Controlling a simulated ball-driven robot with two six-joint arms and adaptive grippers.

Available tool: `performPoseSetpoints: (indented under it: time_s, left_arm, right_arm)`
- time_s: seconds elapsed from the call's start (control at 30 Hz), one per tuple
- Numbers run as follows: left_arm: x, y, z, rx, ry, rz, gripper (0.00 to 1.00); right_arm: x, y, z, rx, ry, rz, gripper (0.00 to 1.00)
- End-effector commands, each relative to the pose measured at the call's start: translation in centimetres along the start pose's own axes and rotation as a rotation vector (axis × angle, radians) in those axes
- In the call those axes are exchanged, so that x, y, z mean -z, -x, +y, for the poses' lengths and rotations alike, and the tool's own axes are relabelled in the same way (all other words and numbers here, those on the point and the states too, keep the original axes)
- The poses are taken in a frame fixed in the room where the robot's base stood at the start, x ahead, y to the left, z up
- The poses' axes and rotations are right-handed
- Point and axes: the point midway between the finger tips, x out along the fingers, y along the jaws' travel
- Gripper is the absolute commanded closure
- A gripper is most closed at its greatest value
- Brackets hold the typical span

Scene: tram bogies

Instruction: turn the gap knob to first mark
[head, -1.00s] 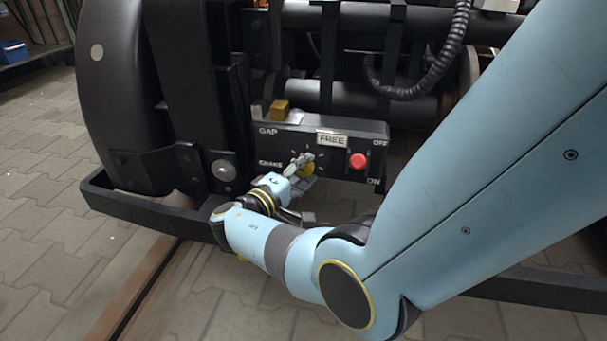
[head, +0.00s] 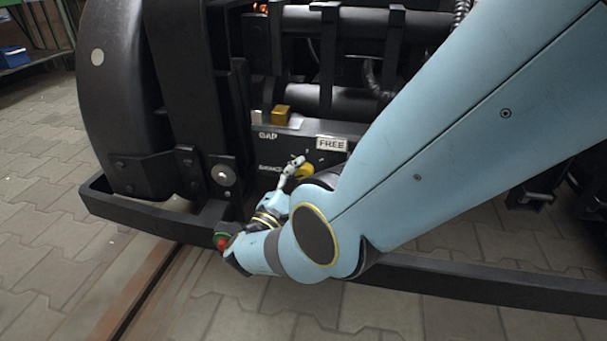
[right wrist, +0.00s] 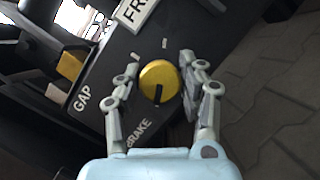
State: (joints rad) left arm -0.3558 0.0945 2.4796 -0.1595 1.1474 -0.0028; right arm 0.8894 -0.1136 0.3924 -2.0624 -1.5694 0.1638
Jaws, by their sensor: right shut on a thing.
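The gap knob is a round yellow knob (right wrist: 158,75) with a dark pointer line. It sits on a dark control panel (right wrist: 100,125); the line points to the bottom of the right wrist view. Small pale marks lie around it; which is the first mark I cannot tell. My right gripper (right wrist: 158,82) is shut on the knob, one finger on each side. In the head view the knob (head: 305,171) is partly hidden by my right gripper (head: 296,168). My left gripper is not in view.
The panel carries a FREE plate (head: 331,144) and GAP and BRAKE lettering. A yellow block (head: 281,115) stands at its top. A black frame bar (head: 150,213) runs below, with a large black wheel housing (head: 115,100) at left. Paved floor is open in front.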

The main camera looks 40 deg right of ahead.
Motion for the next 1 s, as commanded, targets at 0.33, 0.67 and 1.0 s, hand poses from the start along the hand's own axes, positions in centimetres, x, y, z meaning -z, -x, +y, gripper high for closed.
performPoseSetpoints:
  time_s: [0.33,0.67,1.0]
  left_arm:
    - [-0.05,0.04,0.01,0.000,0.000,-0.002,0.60]
    - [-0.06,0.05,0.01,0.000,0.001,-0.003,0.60]
    - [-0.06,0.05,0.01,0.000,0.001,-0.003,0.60]
  right_arm:
    - [0.14,0.19,-0.05,-0.020,0.053,0.007,0.92]
    - [0.14,0.20,-0.05,-0.021,0.053,0.007,0.59]
    - [0.05,0.08,-0.03,-0.021,0.052,0.003,0.37]
